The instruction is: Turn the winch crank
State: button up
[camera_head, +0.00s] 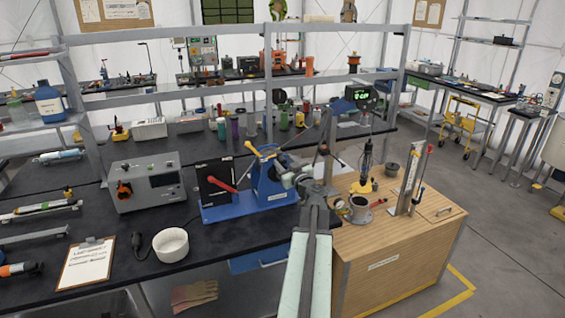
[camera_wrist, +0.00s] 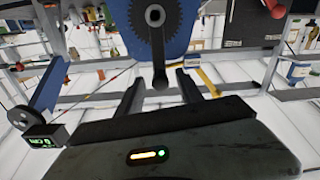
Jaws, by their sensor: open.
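The blue winch (camera_head: 272,182) stands on a blue base on the dark bench. In the wrist view its blue side plate (camera_wrist: 118,32) and dark toothed gear (camera_wrist: 158,28) face me at the top. The dark crank (camera_wrist: 158,50) hangs from the gear's hub in that picture, its rounded handle end (camera_wrist: 160,79) lying between my finger tips in the image. My gripper (camera_wrist: 160,85) is open, with a finger on either side of the handle; I cannot tell whether either touches it. In the head view my gripper (camera_head: 291,178) is at the winch's right side, and the crank is largely hidden there.
A red lever (camera_head: 222,184) stands out from a black panel left of the winch. A grey control box (camera_head: 148,184), white bowl (camera_head: 170,245) and clipboard (camera_head: 86,263) are on the bench. A wooden cabinet (camera_head: 390,258) with small tools on top stands right of my arm.

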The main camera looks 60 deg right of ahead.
jog(key=shift+x, duration=0.8)
grip_shut()
jog(key=shift+a, duration=0.1)
dwell(0.7)
